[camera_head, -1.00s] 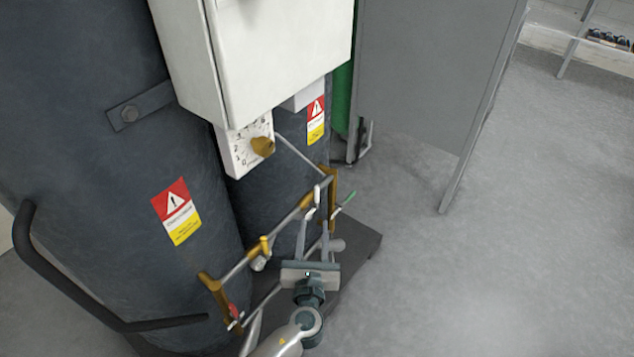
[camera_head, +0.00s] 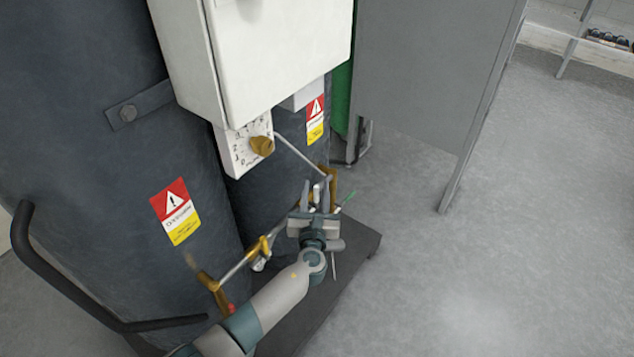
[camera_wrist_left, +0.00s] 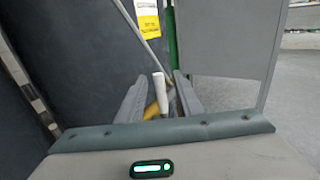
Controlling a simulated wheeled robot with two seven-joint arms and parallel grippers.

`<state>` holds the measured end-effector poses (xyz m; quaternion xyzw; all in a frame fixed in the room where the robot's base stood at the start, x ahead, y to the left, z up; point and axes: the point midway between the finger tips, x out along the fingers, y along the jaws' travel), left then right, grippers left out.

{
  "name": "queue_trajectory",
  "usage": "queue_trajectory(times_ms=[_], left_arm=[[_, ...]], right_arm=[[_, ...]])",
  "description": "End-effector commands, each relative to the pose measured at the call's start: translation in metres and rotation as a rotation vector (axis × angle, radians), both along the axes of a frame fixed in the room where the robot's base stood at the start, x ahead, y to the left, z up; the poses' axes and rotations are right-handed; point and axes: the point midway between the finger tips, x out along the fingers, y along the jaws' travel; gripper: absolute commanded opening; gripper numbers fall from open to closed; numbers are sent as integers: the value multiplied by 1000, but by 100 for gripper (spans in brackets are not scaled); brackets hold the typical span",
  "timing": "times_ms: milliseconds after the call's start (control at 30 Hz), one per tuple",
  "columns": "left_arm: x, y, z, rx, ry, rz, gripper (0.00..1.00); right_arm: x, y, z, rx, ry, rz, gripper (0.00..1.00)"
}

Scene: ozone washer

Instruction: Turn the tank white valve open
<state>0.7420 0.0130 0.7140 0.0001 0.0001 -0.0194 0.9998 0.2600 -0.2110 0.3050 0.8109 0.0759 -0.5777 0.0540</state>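The white valve (camera_wrist_left: 160,90) is a small white lever on the brass and grey piping. In the left wrist view it stands upright between the two fingers of my left gripper (camera_wrist_left: 160,98), with a gap visible on both sides. In the head view, my left gripper (camera_head: 317,192) is at the right end of the piping and partly covers the white valve (camera_head: 316,194). The fingers are open, pointing up and away from me. Whether a finger touches the lever cannot be told. My right gripper is not in view.
A green handle (camera_head: 348,199) sits just right of the gripper and a red handle (camera_head: 231,308) lower left. Dark tanks (camera_head: 100,190) and a white box (camera_head: 283,60) with a brass knob (camera_head: 262,146) stand behind. Open floor (camera_head: 480,270) lies to the right.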

Motion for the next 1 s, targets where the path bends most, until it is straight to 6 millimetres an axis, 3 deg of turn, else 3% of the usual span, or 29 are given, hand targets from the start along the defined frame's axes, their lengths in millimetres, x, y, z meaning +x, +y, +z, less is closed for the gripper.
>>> queue_trajectory(times_ms=[233, 667, 800, 1000], left_arm=[[29, -2, -1, 1, 0, -1, 33], [35, -2, 0, 0, 0, -1, 33], [35, -2, 0, 0, 0, -1, 2], [35, -2, 0, 0, 1, 0, 0]], right_arm=[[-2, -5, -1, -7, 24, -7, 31], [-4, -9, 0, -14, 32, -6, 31], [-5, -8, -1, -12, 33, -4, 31], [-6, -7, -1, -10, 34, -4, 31]])
